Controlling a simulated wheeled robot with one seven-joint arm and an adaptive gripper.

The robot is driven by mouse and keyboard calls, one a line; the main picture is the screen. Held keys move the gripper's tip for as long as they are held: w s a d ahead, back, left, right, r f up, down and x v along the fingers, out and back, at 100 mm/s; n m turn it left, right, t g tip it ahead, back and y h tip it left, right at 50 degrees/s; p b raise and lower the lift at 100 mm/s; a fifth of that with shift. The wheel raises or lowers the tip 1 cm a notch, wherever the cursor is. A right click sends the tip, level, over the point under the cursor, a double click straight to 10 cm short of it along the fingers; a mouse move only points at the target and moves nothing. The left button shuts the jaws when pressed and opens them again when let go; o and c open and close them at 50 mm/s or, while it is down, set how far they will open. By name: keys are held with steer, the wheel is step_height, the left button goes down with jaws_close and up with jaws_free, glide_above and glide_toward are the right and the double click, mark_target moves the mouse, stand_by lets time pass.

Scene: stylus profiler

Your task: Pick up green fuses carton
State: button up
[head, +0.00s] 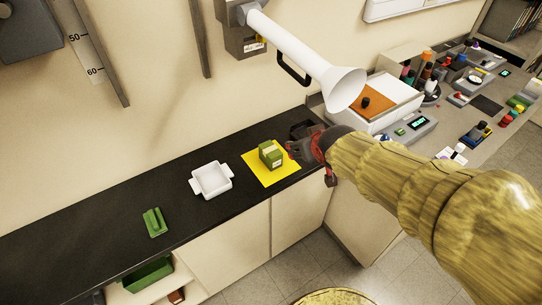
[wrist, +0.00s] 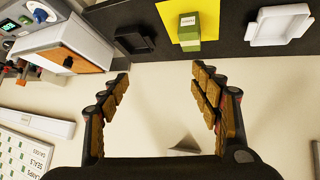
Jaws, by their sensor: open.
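The green fuses carton (head: 269,154) stands on a yellow mat (head: 284,176) on the black counter in the head view. It also shows in the wrist view (wrist: 189,40) on the yellow mat (wrist: 208,14), ahead of my fingers. My gripper (head: 298,149) is just right of the carton in the head view, and my arm covers part of it. In the wrist view my gripper (wrist: 162,90) is open with nothing between its fingers, and the carton is beyond the fingertips.
A white two-handled tray (head: 211,180) stands left of the mat, and a green object (head: 153,222) lies farther left. A black tray (wrist: 135,41) sits beside the mat. A white funnel-shaped hood (head: 310,60) hangs above. A white instrument (head: 375,108) stands right. Bare counter lies at far left.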

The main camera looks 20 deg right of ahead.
steer(key=w+d+f+t, duration=0.1)
steer(key=w+f, duration=0.3)
steer(key=w, duration=0.2)
steer(key=n+t+y+p, duration=0.2)
steer(key=t+y, duration=0.1)
steer(key=y, duration=0.1)
glide_toward(271, 149)
steer(key=w+d+r, duration=0.2)
steer(key=w, duration=0.1)
steer(key=f, duration=0.1)
steer(key=a+f+y, duration=0.2)
steer(key=f, duration=0.1)
steer(key=shift+s+a+n+t, duration=0.1)
steer(key=shift+s+n+t, duration=0.25)
steer(key=shift+n+t, duration=0.05)
steer(key=shift+x, duration=1.15)
steer(key=shift+d+f+b+x, duration=0.1)
steer(key=shift+f+b+x, duration=0.05)
steer(key=shift+x, duration=0.75)
steer(key=shift+d+f+b+x, duration=0.1)
steer(key=shift+b+x, duration=0.1)
steer(key=shift+x, duration=0.65)
steer(key=shift+d+f+b+x, duration=0.1)
steer(key=shift+f+b+x, duration=0.05)
steer(key=shift+x, duration=0.75)
steer(key=shift+c, duration=0.9)
steer(key=c, duration=1.1)
